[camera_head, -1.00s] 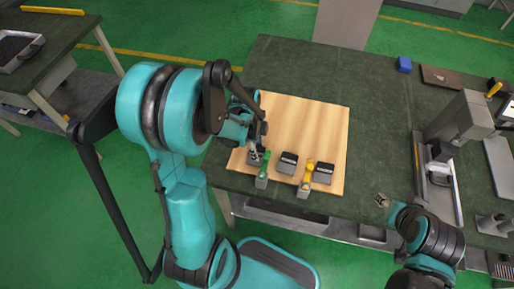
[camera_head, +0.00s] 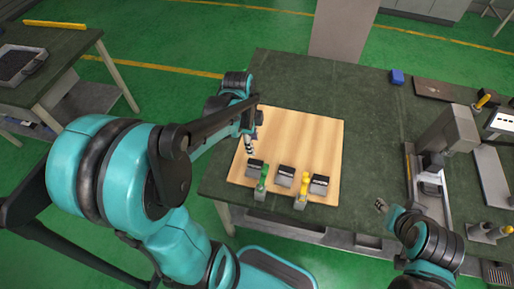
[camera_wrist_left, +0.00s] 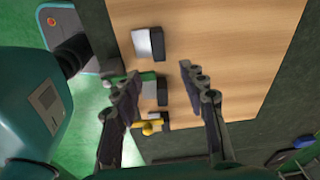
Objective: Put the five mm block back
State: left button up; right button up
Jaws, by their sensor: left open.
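Three dark grey blocks with pale label faces stand in a row near the front edge of a wooden board: the left block (camera_head: 255,168), the middle block (camera_head: 286,177) and the right block (camera_head: 320,185). The left block (camera_wrist_left: 148,44), middle block (camera_wrist_left: 161,91) and right block (camera_wrist_left: 164,120) also show in the left wrist view. I cannot read which is the five mm block. My left gripper (camera_head: 250,145) is open and empty above the board's left side, behind the left block. Its spread fingers (camera_wrist_left: 160,84) show in the wrist view. My right gripper (camera_head: 381,206) is near the table's front edge, too small to judge.
A green-topped clamp (camera_head: 262,181) stands between the left and middle blocks, and a yellow-topped one (camera_head: 302,190) between the middle and right blocks. The wooden board (camera_head: 305,135) is clear behind the row. A grey machine (camera_head: 448,135) and a blue block (camera_head: 397,77) are at the right.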

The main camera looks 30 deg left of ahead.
pick_arm(q)
jog(key=s+d+r+n+t+y, duration=0.1)
jog(key=s+d+r+n+t, duration=0.5)
jog(key=n, duration=0.8)
notch_tip(320, 180, up, 2)
jog(key=shift+s+d, duration=0.35)
jog(key=shift+d, duration=0.4)
jog(key=shift+f+b, duration=0.8)
jog(key=shift+f, duration=0.05)
